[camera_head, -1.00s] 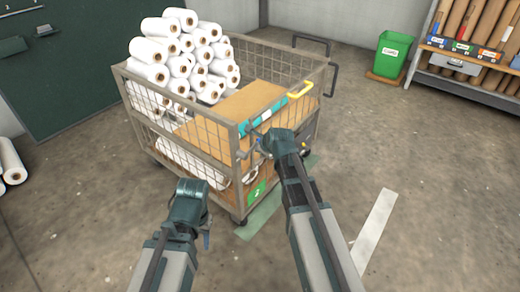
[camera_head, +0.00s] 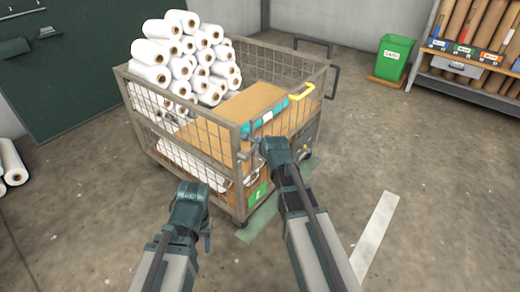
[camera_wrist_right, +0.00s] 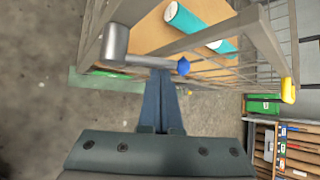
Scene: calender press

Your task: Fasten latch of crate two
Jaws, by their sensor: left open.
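Crate two is a grey mesh cage cart (camera_head: 215,140) with a green label marked 2 (camera_head: 257,195) on its near corner. Its latch (camera_wrist_right: 145,60), a grey metal lever with a blue knob, shows in the right wrist view at the cage's corner post. My right gripper (camera_wrist_right: 161,74) has its fingers close together, with the tips at the lever bar; I cannot tell whether they touch it. In the head view my right gripper (camera_head: 250,146) is at that corner, partly hidden by its wrist. My left gripper (camera_head: 206,238) is open and empty, in front of the cage.
A green bin (camera_head: 393,57) and a shelf (camera_head: 470,65) stand at the back right. The floor right of the cage is clear.

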